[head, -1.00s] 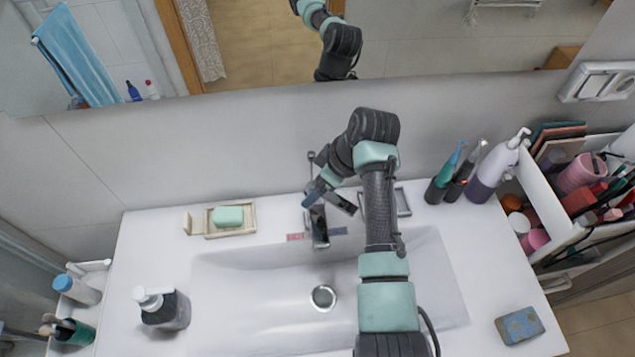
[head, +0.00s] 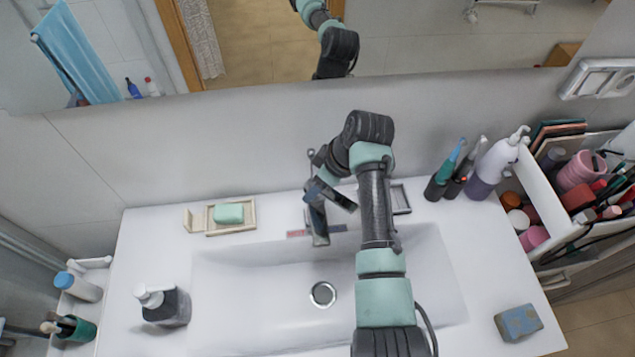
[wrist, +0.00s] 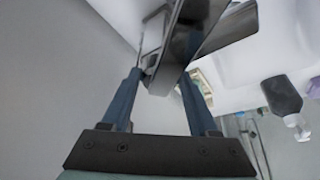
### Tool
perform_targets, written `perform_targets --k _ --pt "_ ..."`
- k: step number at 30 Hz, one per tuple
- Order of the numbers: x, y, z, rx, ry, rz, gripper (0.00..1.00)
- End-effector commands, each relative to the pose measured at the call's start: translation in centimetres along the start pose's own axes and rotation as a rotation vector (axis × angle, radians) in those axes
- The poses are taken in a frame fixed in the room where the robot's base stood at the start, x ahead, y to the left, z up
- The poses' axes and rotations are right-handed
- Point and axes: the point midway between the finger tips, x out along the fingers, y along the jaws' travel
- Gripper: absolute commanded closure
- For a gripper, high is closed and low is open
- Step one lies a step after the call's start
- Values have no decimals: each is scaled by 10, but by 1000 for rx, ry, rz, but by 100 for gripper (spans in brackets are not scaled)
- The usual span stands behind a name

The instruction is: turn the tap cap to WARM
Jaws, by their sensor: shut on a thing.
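The chrome tap (head: 320,238) stands at the back edge of the sink, between a small red mark (head: 297,233) on its left and a blue mark (head: 339,228) on its right. My gripper (head: 316,192) is at the top of the tap, shut on the tap cap. In the wrist view, the two blue fingers of my gripper (wrist: 162,78) lie on either side of the shiny metal tap (wrist: 182,50). My fingers and wrist hide much of the cap in the head view, so its exact pointing is hard to tell.
A soap dish (head: 246,229) with green soap is left of the tap; a dark pump bottle (head: 172,308) is front left. The wall and mirror are close behind. The basin (head: 270,290) is empty.

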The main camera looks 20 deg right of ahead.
Motion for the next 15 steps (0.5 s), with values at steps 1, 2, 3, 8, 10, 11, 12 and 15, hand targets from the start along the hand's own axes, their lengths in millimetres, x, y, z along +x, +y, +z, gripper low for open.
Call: perform_targets --k 1,2,3,8,10,11,12,15 --pt "0 0 0 0 0 0 100" --pt "0 0 0 0 0 0 100" --pt "0 0 0 0 1 0 100" --pt "0 0 0 1 1 0 100" --pt "0 0 0 6 1 2 100" --pt "0 0 0 9 1 3 100" --pt "-1 0 -1 15 1 5 100" --pt "-1 -1 0 45 0 17 100"
